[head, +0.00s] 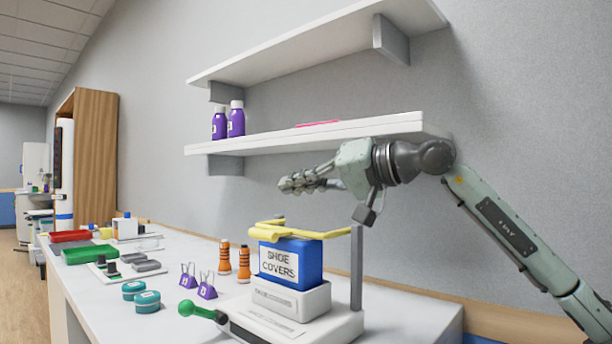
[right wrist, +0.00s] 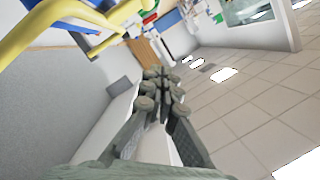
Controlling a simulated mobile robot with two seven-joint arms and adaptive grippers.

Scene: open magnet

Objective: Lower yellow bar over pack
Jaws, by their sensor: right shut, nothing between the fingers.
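The yellow bar (head: 298,232) lies across the top of the blue pack (head: 291,262), which is labelled "COVERS". I cannot tell whether it touches the pack. The bar's right end meets a grey post (head: 356,268). The pack stands on a white block (head: 290,298) on a white base (head: 290,325). My right gripper (head: 296,183) is shut and empty, above the bar and apart from it, its fingers pointing left. In the right wrist view the closed fingers (right wrist: 160,85) show with nothing between them, and the yellow bar (right wrist: 62,25) is at the upper left. My left gripper is not in view.
A lever with a green knob (head: 186,308) sticks out left of the base. Two purple clips (head: 207,290), orange bottles (head: 244,263) and teal jars (head: 147,302) stand left of it. A white shelf (head: 300,138) on the wall is just above my right gripper.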

